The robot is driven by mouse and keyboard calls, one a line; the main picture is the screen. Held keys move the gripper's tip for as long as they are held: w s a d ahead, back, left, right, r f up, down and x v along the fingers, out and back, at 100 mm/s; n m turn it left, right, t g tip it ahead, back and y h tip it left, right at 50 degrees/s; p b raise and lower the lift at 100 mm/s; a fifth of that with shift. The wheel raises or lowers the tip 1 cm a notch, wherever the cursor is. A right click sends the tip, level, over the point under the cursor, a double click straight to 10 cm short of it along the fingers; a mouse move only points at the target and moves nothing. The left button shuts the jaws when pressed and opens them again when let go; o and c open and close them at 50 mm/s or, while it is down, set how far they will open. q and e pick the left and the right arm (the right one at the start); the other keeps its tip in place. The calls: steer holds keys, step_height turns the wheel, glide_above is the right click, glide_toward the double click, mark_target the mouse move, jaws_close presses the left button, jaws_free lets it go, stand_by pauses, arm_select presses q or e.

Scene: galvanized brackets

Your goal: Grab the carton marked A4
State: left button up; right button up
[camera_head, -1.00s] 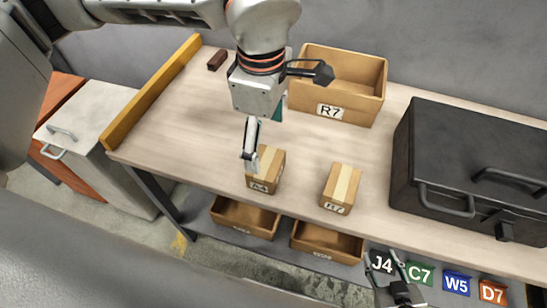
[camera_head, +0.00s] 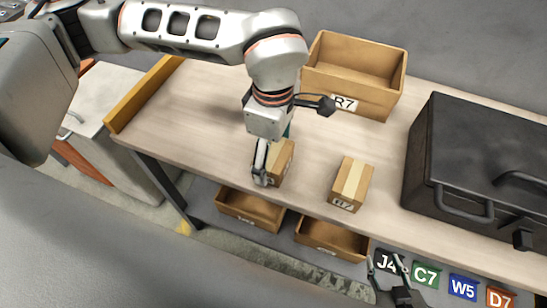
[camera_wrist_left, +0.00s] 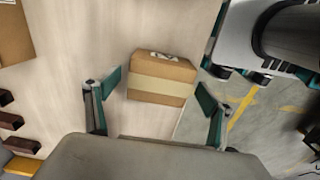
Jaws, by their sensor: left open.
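A small brown carton (camera_head: 284,163) with a pale tape band stands near the front edge of the bench; its label is partly hidden in the head view. It also shows in the left wrist view (camera_wrist_left: 160,88), its label too small to read surely. My left gripper (camera_head: 268,163) is open at this carton, one finger on either side, with a gap visible at the left finger. A second taped carton (camera_head: 351,182) stands to its right; its label seems to end in 7. My right gripper (camera_head: 385,262) is low at the front, fingers apart and empty.
A wooden box (camera_head: 355,75) marked R7 stands at the back. A large black case (camera_head: 480,165) fills the right of the bench (camera_head: 180,115). Open bins (camera_head: 250,208) sit on a shelf below, with coloured tags J4, C7, W5, D7 at right. The bench's left part is clear.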

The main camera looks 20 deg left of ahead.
arm_select(q)
steer(key=c, duration=1.4)
steer(key=shift+o, duration=0.2)
steer(key=shift+r, duration=0.1)
